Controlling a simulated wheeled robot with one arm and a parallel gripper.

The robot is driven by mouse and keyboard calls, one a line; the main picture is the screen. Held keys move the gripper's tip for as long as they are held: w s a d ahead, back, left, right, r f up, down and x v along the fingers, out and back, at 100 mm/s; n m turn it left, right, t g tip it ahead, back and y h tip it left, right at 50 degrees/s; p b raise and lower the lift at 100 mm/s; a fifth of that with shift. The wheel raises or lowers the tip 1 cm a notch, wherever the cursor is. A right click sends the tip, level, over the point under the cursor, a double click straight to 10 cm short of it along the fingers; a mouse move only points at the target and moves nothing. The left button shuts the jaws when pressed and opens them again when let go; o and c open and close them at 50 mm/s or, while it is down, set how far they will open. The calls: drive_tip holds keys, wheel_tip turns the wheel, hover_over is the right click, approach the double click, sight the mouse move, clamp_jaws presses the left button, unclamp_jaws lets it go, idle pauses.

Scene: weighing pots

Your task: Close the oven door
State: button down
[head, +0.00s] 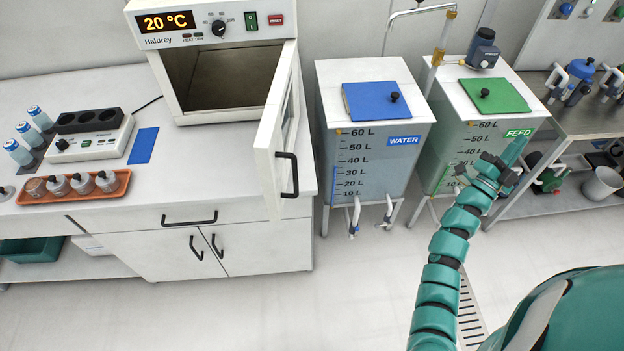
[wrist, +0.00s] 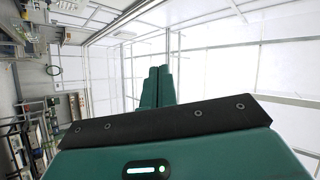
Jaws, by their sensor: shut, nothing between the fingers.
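The white oven (head: 215,75) stands on the bench at the upper left of the head view, its display reading 20 °C. Its door (head: 279,140) is swung wide open toward me, hinged at the right side, with a black handle (head: 287,174) on its outer face. The oven chamber (head: 225,78) shows and looks empty. My gripper (head: 515,152) is at the right in front of the FEED tank, well away from the door. In the wrist view its fingers (wrist: 156,88) are together and empty, pointing at the ceiling and walls.
The WATER tank (head: 370,130) stands just right of the open door. The FEED tank (head: 470,130) is beside it. An orange tray (head: 75,188) of small jars and a heater block (head: 92,140) sit left on the bench. The floor (head: 350,290) before the bench is clear.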

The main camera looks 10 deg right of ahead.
drive_tip(key=w+a+f+n+t+y, duration=0.1)
drive_tip(key=w+f+n+t+y, duration=0.15)
drive_tip(key=w+y, duration=0.35)
drive_tip(key=w+a+f+n+t+y, duration=0.1)
drive_tip(key=w+a+f+y, duration=0.1)
drive_tip(key=w+f+y, duration=0.3)
drive_tip(key=w+a+f+n+y+p, duration=0.1)
drive_tip(key=w+a+f+n+y, duration=0.2)
drive_tip(key=a+y, duration=0.75)
drive_tip(key=n+g+y, duration=1.2)
drive_tip(key=g+y, duration=0.4)
drive_tip(key=y, duration=0.1)
approach(276, 186)
drive_tip(key=shift+t+h, duration=0.25)
drive_tip(key=a+p, duration=0.5)
drive_tip(key=shift+w+r, duration=0.2)
drive_tip(key=shift+w, duration=0.05)
drive_tip(key=shift+w+a+f+p, duration=0.1)
drive_tip(key=shift+a+p, duration=0.05)
drive_tip(key=shift+a, duration=0.3)
drive_tip(key=shift+w+a+f+p, duration=0.1)
drive_tip(key=shift+w+a+p, duration=0.05)
drive_tip(key=shift+a, duration=0.3)
